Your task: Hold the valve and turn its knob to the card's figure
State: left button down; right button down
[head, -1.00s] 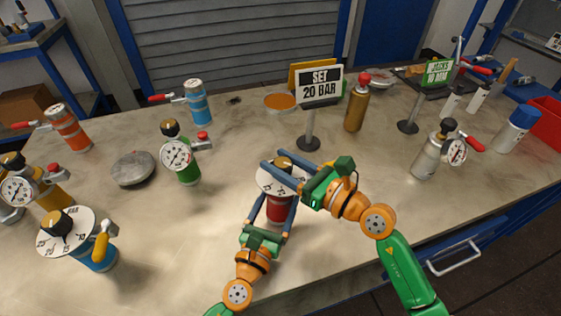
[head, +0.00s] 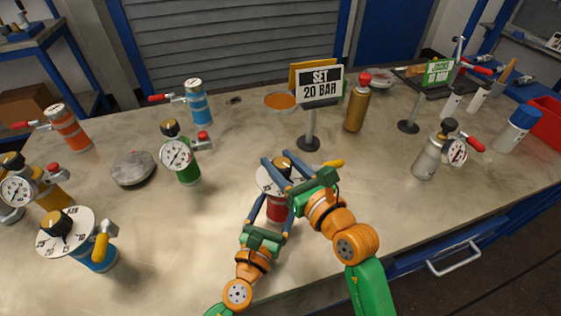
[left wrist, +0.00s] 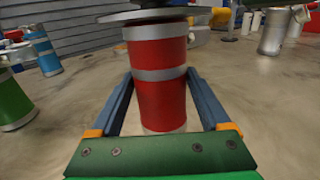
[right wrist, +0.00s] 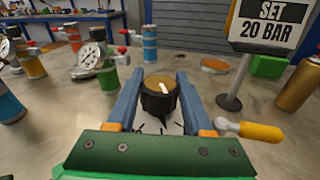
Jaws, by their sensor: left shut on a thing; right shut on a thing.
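The red valve (head: 277,208) stands upright on the table at front centre. It has a white dial plate and a black knob with a tan top (head: 283,163). My left gripper (left wrist: 160,80) is shut on the red body, one finger on each side. My right gripper (right wrist: 160,85) is shut on the knob (right wrist: 159,98), whose white pointer mark shows on top. The dial's figures are mostly hidden by my fingers, so the reading cannot be told. The card (head: 319,86) reads "SET 20 BAR"; it also shows in the right wrist view (right wrist: 272,22).
A blue valve with a dial (head: 97,257) stands at front left, a green gauge valve (head: 187,168) left of centre. A silver gauge valve (head: 425,158) and gold bottle (head: 356,105) stand to the right. A green card (head: 438,72) is behind. The front right table is clear.

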aim_at(288, 170)
jog(key=shift+d+f, duration=0.1)
jog(key=shift+c, duration=1.5)
grip_release()
jog(key=shift+w, duration=0.1)
jog(key=v, duration=0.7)
jog(key=shift+s+d, duration=0.2)
jog(key=shift+s, duration=0.05)
